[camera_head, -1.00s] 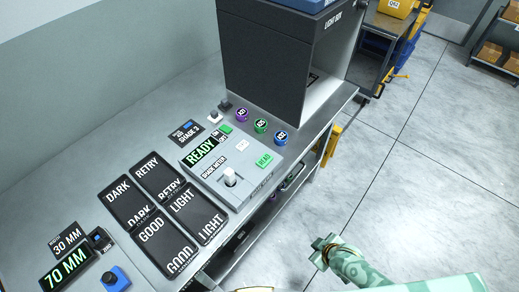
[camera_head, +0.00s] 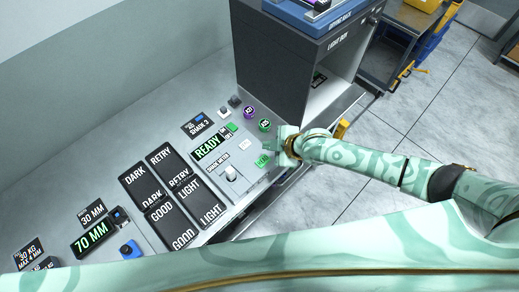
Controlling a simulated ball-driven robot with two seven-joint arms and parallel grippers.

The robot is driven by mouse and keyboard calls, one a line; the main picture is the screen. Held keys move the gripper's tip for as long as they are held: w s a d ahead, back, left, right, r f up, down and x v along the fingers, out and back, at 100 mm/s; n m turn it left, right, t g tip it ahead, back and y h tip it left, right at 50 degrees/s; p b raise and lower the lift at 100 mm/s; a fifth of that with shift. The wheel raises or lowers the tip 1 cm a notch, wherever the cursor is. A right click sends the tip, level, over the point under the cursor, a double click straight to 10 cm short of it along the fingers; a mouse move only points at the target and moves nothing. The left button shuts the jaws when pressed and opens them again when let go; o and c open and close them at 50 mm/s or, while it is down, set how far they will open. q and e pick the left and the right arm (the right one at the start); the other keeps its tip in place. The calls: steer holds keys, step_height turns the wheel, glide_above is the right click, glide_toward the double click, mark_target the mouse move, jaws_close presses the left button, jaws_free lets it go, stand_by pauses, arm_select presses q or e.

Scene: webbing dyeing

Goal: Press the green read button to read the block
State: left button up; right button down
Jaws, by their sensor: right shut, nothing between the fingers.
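The shade meter (camera_head: 243,190) is a grey box on the bench, and its display (camera_head: 208,148) reads "READY" in green. The green read button (camera_head: 262,161) is on the meter's right part, partly covered by my gripper. A pale knob-like piece (camera_head: 231,173) stands in the meter's middle; I cannot tell whether it is the block. My right gripper (camera_head: 273,150) is shut and empty, at the right edge of the meter right beside the green button. I cannot tell whether its tips touch the button. My left gripper is not in view.
A dark light box (camera_head: 290,70) stands behind the meter. Black label pads (camera_head: 160,190) lie left of the meter. A large link of my arm crosses the bottom. Grey floor lies right.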

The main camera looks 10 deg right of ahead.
steer(key=shift+w+a+r+n, duration=0.1)
steer(key=shift+a+r+n, duration=0.1)
steer(key=shift+r, duration=0.3)
steer(key=shift+a+r+n, duration=0.2)
steer(key=shift+r, duration=0.25)
steer(key=b, duration=0.7)
glide_above(266, 162)
step_height(266, 162, down, 8)
steer(key=shift+r, duration=0.15)
steer(key=shift+f+b, duration=0.35)
steer(key=shift+f, duration=0.2)
steer(key=shift+f, duration=0.1)
stand_by(0.6)
steer(key=shift+f, duration=0.3)
